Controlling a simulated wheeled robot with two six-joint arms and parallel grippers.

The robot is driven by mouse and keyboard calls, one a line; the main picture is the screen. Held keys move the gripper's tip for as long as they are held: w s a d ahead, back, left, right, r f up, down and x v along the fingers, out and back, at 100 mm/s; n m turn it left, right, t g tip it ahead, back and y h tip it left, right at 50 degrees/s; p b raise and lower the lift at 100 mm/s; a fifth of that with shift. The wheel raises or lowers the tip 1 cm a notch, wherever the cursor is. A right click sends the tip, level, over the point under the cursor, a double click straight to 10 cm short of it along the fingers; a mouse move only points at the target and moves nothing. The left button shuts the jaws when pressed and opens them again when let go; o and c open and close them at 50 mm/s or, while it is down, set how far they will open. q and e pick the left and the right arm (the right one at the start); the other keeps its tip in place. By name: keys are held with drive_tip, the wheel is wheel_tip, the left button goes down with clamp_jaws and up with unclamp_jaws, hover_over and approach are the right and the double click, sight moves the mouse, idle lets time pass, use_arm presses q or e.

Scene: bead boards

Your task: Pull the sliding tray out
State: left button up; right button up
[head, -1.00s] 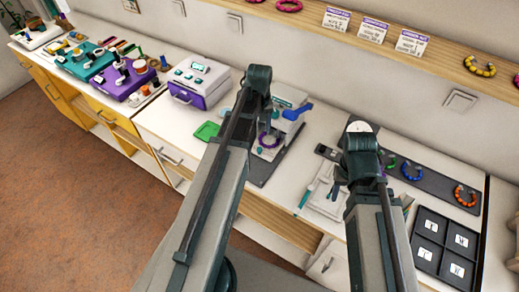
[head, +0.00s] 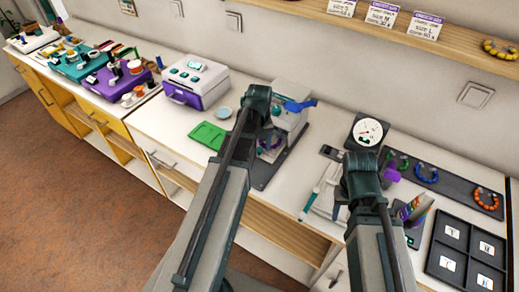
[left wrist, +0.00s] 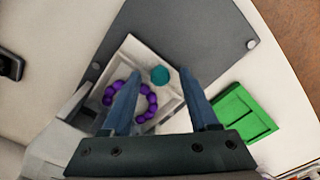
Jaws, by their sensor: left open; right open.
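The sliding tray (left wrist: 160,117) is a pale, shallow tray holding a ring of purple beads (left wrist: 108,97), with a round teal knob (left wrist: 160,75) at its end. In the head view the purple beads (head: 263,147) show beside the grey-white device (head: 292,97) with a blue lever. My left gripper (left wrist: 160,73) is open over the tray, its fingers on either side of the knob in the picture; contact cannot be told. In the head view my left arm hides it. My right gripper (head: 341,212) is open, mostly hidden behind my right arm, above the right part of the bench.
A dark base plate (left wrist: 190,30) lies under the device. A green tray (head: 208,135) lies to its left, near a purple-and-white box (head: 195,82). A dial (head: 368,130), a bead board (head: 455,190) and a black compartment tray (head: 467,252) stand to the right.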

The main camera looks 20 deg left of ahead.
use_arm(q)
drive_tip(key=shift+c, duration=0.2)
clamp_jaws()
idle(1.1)
